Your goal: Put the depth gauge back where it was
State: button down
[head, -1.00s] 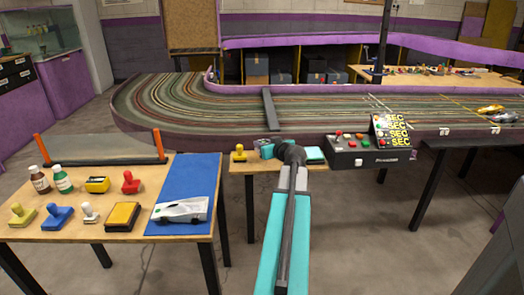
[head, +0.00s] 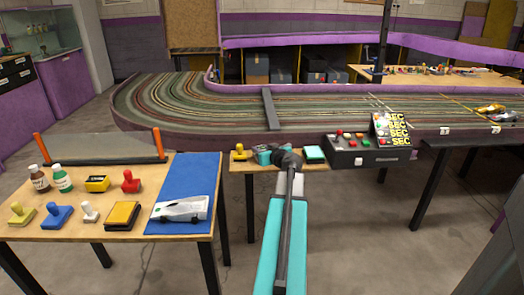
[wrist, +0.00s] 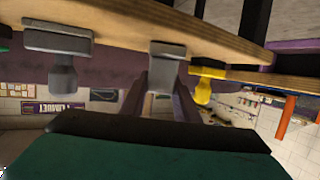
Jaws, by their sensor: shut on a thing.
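In the wrist view, which is upside down, a light grey piece with a flat base and a stem, seemingly the depth gauge (wrist: 166,51), is between the two fingers of my gripper (wrist: 160,98). Its base overlaps the wooden table edge; I cannot tell whether it touches the top. In the head view my gripper (head: 264,154) is over the small wooden table (head: 238,166), largely hidden behind my own wrist. The held piece cannot be made out there.
A darker grey piece (wrist: 58,50) and a yellow stamp (wrist: 207,78) flank the held piece. A black control box (head: 368,155) is to the right; the left table (head: 50,229) is crowded.

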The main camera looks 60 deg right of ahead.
jog(key=shift+f, duration=0.1)
dwell(0.3)
jog(key=c, duration=1.4)
grip_release()
jog(key=shift+o, duration=0.2)
jog(key=shift+s+r, duration=0.1)
jog(key=shift+r, duration=0.1)
jog(key=v, duration=1.2)
